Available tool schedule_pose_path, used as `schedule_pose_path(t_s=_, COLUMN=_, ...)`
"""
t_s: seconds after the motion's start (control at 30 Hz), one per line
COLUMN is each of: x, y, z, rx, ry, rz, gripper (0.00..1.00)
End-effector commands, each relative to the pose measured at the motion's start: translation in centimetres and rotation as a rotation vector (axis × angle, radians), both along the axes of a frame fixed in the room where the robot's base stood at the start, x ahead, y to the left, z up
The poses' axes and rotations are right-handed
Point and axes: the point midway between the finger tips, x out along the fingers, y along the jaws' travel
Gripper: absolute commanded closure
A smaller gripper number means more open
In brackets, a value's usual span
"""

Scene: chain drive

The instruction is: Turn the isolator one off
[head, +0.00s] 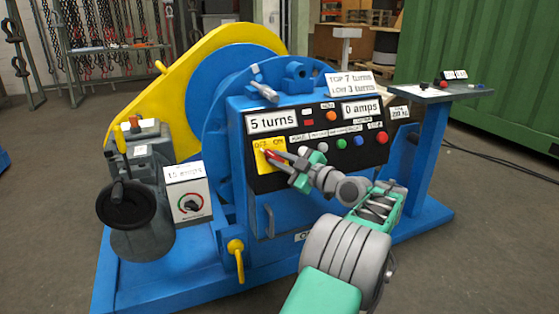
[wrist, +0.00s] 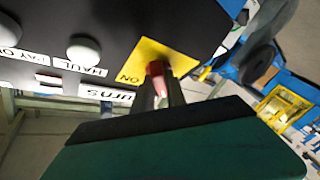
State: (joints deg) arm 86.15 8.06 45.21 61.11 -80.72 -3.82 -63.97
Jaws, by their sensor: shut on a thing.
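The isolator is a red handle (wrist: 155,70) on a yellow plate (head: 262,161) marked OFF and ON, at the left end of the black control panel. The yellow plate also shows in the wrist view (wrist: 178,60), with the word ON readable. My gripper (head: 274,157) reaches in from the right and is shut on the red handle. In the wrist view my gripper's fingers (wrist: 162,92) close around the handle. The fingers cover part of the handle, so its exact angle is hard to tell.
The panel (head: 335,180) carries several coloured buttons right of the isolator, close to my wrist. Open floor lies front right.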

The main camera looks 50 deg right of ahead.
Motion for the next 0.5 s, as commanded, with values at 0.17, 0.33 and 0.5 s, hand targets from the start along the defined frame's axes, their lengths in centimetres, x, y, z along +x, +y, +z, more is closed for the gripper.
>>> schedule_pose_path(t_s=0.17, x=0.06, y=-0.05, z=-0.02, rx=-0.002, ry=0.001, rz=-0.002, gripper=1.0)
schedule_pose_path(t_s=0.33, x=0.05, y=-0.04, z=0.0, rx=-0.001, ry=0.0, rz=-0.001, gripper=0.71)
schedule_pose_path(t_s=0.5, x=0.03, y=-0.02, z=0.01, rx=-0.001, ry=0.0, rz=-0.001, gripper=0.62)
